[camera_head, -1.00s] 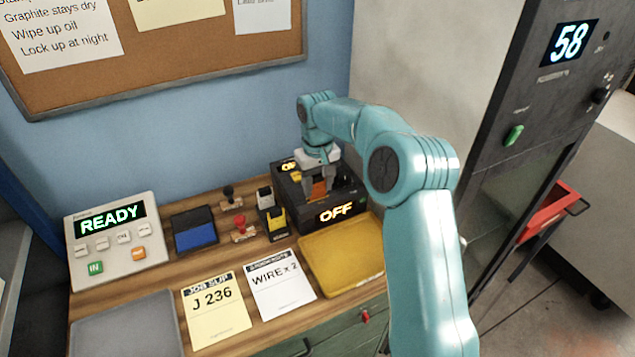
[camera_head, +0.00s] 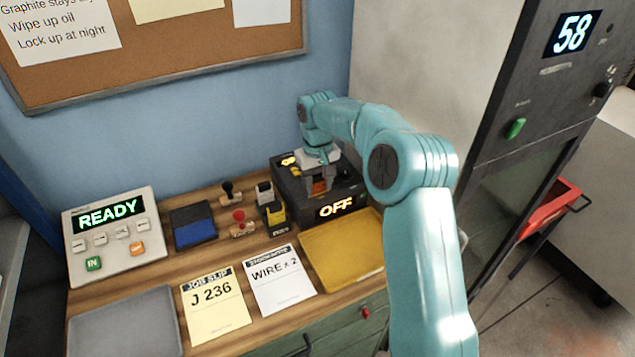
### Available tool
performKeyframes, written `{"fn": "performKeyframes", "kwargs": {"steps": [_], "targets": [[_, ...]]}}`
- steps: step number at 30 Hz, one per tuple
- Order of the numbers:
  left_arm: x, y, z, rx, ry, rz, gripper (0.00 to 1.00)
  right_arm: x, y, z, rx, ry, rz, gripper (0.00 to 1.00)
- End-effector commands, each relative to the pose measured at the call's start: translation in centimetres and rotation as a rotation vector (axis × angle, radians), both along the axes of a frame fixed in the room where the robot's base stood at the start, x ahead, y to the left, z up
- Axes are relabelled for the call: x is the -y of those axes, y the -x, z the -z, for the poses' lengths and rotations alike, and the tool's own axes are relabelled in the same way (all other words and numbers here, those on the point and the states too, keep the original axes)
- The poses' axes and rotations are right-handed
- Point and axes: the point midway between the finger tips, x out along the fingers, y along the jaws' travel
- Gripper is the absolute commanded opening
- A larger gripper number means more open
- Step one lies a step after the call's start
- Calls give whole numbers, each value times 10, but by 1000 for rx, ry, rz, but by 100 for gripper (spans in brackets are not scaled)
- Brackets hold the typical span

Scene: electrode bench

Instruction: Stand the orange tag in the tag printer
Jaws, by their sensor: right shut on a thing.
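The tag printer (camera_head: 352,208) is a black box at the back right of the bench, with a lit OFF display on its front. My right gripper (camera_head: 320,187) points down over the printer's top. It is shut on the orange tag (camera_head: 318,186), which shows as a small orange patch between the fingers. The tag's lower end is hidden, so I cannot tell how deep it sits in the printer. My left gripper is not in view.
A yellow tray (camera_head: 342,250) lies in front of the printer. Stamps (camera_head: 240,226) and a blue ink pad (camera_head: 194,231) stand to its left. A READY panel (camera_head: 112,238), a grey tray (camera_head: 125,325) and two paper slips (camera_head: 215,306) lie further left and in front.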

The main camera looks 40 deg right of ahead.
Motion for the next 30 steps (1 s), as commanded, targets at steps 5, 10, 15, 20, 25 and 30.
{"fn": "performKeyframes", "kwargs": {"steps": [5, 10, 15, 20, 25, 30], "targets": [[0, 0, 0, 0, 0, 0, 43, 0, 0, 0, 0, 0, 0, 75], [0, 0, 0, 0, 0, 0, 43, 0, 0, 0, 0, 0, 0, 76], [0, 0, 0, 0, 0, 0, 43, 0, 0, -3, 1, 0, 0, 76], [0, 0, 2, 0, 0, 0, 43, 0, -1, -25, 5, 2, 0, 76], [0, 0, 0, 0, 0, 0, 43, 0, -1, -72, 6, 1, 0, 76], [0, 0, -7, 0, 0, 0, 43, 0, -1, -117, 5, 1, 0, 76]]}}
